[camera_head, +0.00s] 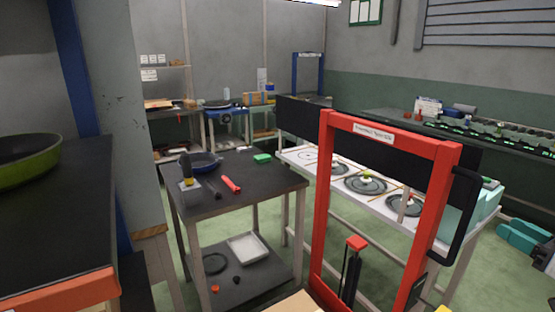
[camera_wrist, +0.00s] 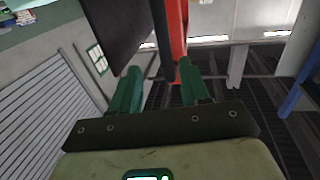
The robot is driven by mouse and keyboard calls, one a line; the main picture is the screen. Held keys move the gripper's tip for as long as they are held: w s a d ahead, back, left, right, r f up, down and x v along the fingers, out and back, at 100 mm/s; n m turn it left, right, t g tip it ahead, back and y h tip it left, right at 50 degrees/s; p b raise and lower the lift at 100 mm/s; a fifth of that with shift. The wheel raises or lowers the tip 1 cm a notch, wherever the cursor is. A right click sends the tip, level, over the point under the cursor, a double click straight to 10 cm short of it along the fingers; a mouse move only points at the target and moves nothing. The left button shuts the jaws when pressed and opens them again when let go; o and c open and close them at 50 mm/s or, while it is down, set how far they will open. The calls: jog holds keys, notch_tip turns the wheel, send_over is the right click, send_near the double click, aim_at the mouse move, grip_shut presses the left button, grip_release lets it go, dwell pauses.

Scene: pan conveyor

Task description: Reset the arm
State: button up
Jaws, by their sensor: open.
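My gripper (camera_wrist: 158,72) shows in the wrist view with its two green fingers apart. It is open. A dark bar (camera_wrist: 168,45) and a red post (camera_wrist: 180,25) show at and beyond the fingertips; I cannot tell whether the bar lies between the fingers. I cannot make out my gripper in the head view. There a red frame (camera_head: 324,190) stands upright in front, with a black handle (camera_head: 467,205) on its right post.
A dark table (camera_head: 265,182) at centre left bears a blue pan (camera_head: 207,160) and a red-handled tool (camera_head: 231,184). A green pan (camera_head: 30,165) sits on a dark counter (camera_head: 60,235) at left. Behind the frame, a white conveyor (camera_head: 338,187) carries several pans. Green floor is partly clear.

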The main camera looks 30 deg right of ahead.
jog(key=w+a+f+g+y+p, duration=0.1)
jog(key=w+a+f+g+y, duration=0.3)
jog(key=a+f, duration=0.65)
jog(key=w+a+f+g+y+p, duration=0.2)
jog(key=w+a+f+g, duration=0.3)
jog(key=a+f, duration=0.55)
jog(key=s+a+f+n+g+h+p, duration=0.1)
jog(key=s+a+f+g, duration=0.2)
jog(key=s+a, duration=0.4)
jog(key=s+a+f+n+g+h+p, duration=0.1)
jog(key=s+a+f+g, duration=0.2)
jog(key=s+a, duration=0.4)
jog(key=a+g, duration=0.1)
jog(key=a, duration=0.4)
jog(key=shift+a+f+g, duration=0.15)
jog(key=shift+a+g, duration=0.1)
jog(key=shift+g, duration=0.05)
